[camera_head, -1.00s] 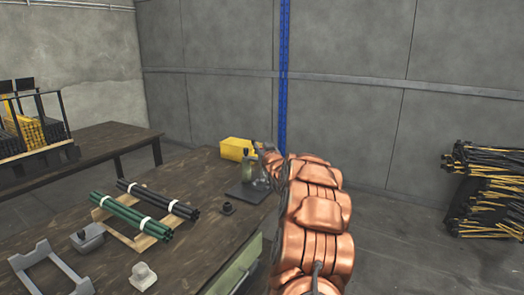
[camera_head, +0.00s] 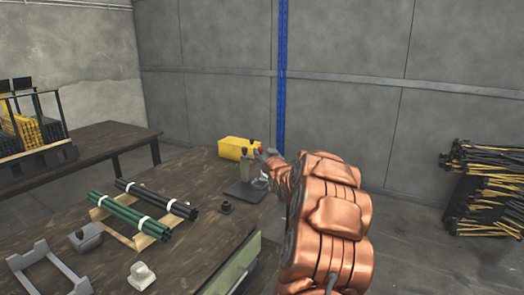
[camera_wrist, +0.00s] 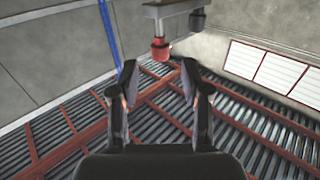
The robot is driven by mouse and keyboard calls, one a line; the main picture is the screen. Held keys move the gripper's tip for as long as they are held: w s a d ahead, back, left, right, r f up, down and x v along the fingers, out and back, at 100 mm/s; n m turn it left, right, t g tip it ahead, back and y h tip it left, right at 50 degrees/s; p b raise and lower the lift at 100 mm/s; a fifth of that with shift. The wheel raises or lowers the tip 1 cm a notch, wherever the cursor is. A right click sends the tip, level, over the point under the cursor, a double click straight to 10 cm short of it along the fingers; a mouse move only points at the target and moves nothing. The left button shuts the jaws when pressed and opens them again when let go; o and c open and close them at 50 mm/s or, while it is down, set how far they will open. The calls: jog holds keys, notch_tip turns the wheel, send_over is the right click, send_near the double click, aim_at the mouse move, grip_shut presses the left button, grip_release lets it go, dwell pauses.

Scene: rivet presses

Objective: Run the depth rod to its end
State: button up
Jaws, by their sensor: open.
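In the wrist view, the pale press head (camera_wrist: 170,8) shows at the top edge. A red-capped rod (camera_wrist: 159,48), which looks like the depth rod, sticks out from it toward my gripper. My gripper (camera_wrist: 159,70) is open, with the red cap just beyond its fingertips and between their lines. The cap looks apart from both fingers. In the head view, my gripper (camera_head: 266,156) is small beside the press top, partly hidden by my arm.
A darker knob (camera_wrist: 197,20) sits right of the red cap. A yellow box (camera_head: 236,147) stands behind the press and a small black part (camera_head: 226,208) in front. Green rods (camera_head: 130,215) and black rods (camera_head: 157,197) lie on a wooden rack (camera_head: 113,232).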

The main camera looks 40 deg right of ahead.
jog(key=v, duration=0.7)
dwell(0.6)
